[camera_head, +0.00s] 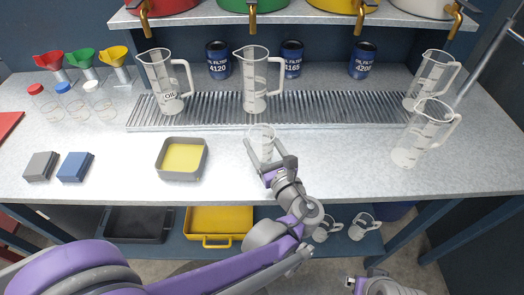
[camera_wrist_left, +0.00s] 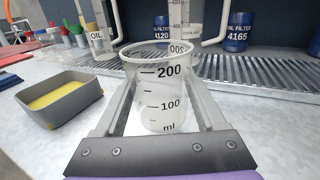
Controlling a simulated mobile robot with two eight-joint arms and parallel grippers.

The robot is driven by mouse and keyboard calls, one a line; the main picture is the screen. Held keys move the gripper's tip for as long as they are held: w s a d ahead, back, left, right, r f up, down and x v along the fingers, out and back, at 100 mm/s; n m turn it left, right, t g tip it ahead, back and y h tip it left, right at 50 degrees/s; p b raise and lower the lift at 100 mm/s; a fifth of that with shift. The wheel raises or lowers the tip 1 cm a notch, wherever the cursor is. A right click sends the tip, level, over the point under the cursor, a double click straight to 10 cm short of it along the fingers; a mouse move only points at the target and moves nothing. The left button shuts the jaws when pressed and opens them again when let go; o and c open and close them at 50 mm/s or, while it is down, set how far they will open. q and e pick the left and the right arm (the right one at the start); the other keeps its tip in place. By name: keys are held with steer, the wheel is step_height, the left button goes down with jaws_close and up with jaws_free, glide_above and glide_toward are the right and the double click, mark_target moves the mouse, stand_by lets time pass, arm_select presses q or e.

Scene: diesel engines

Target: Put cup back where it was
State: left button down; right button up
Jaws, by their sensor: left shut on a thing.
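A small clear measuring cup (camera_head: 261,140) with 100 and 200 ml marks is upright over the worktop, in front of the ribbed metal strip. It fills the middle of the left wrist view (camera_wrist_left: 160,92). My left gripper (camera_head: 263,152) is shut on the cup, with one finger on each side. I cannot tell whether the cup's base touches the worktop (camera_head: 330,160). My right gripper (camera_head: 368,284) shows only partly at the bottom edge, below the worktop, and its jaws are unclear.
A grey tray with a yellow inside (camera_head: 181,175) lies left of the cup. A clear jug (camera_head: 255,90) stands behind it on the ribbed strip (camera_head: 325,108), with an OIL jug (camera_head: 162,85) to the left. Another jug (camera_head: 420,140) stands right. Worktop between is clear.

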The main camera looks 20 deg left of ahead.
mark_target(266, 159)
arm_select(q)
steer(key=shift+f+b, duration=0.3)
steer(key=shift+f, duration=1.1)
steer(key=shift+f, duration=0.1)
jaws_free()
steer(key=shift+s+d, duration=0.2)
steer(key=v, duration=1.1)
steer(key=shift+s+d+p, duration=0.15)
steer(key=shift+s+p, duration=0.1)
steer(key=shift+p, duration=0.05)
